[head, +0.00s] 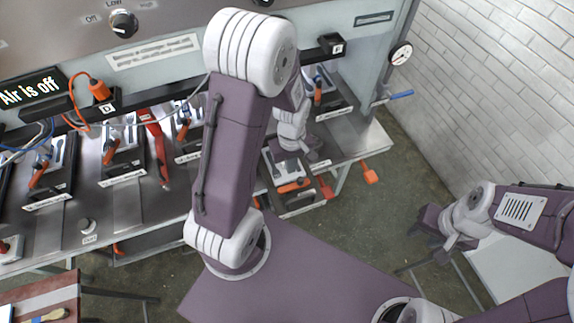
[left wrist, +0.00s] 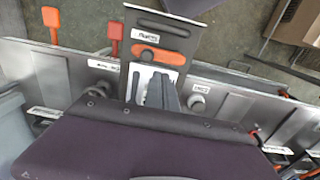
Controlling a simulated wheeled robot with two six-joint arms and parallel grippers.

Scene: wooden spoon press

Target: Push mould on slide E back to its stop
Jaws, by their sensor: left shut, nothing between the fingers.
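The mould on slide E (head: 286,166) is a pale metal block with an orange handle on a dark carriage. In the head view it sits at the bench's front edge, with its slide plate jutting out past it. In the left wrist view the mould (left wrist: 142,80) and orange handle (left wrist: 158,55) show upside down. My left gripper (left wrist: 165,95) is shut and empty, its fingers low over the mould; I cannot tell whether they touch it. The letter E and the stop are hidden, partly behind my left arm. My right gripper (head: 440,232) is far right, away from the bench; its fingers are unclear.
Similar moulds stand along the bench left of my arm, and another sits under the F sign (head: 332,44). A red-handled tool (head: 155,140) lies between moulds. A sign reads "Air is off" (head: 30,92).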

